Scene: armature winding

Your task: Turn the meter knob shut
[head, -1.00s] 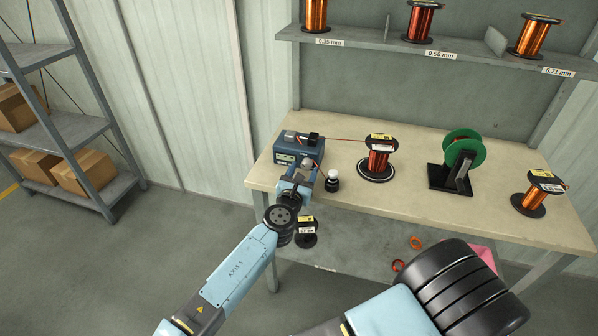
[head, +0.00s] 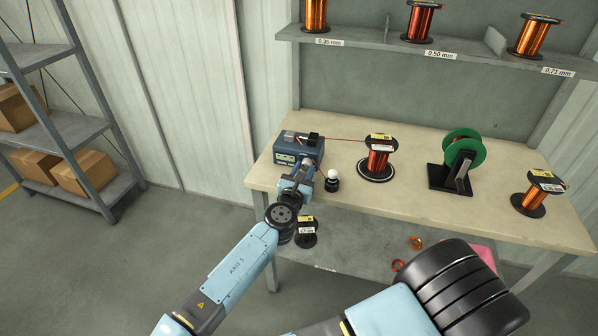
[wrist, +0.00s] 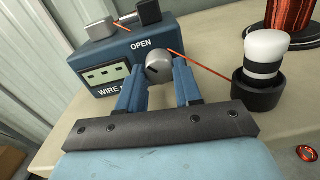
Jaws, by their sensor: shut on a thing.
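The meter is a blue box (head: 293,147) at the left end of the workbench. In the wrist view the meter (wrist: 112,47) shows a small display window and the words OPEN and WIRE on its front. The grey round knob (wrist: 160,67) sits on its front face, with a dark pointer line on it. My gripper (wrist: 158,76) is shut on the knob, one blue finger on each side. In the head view my gripper (head: 303,172) reaches the meter's front from below, and the knob is hard to make out there.
A black-and-white post (head: 332,180) stands just right of my gripper. A wire runs from the meter to a copper spool (head: 379,158). A green reel (head: 463,150) and another spool (head: 536,190) stand farther right on the workbench (head: 420,202).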

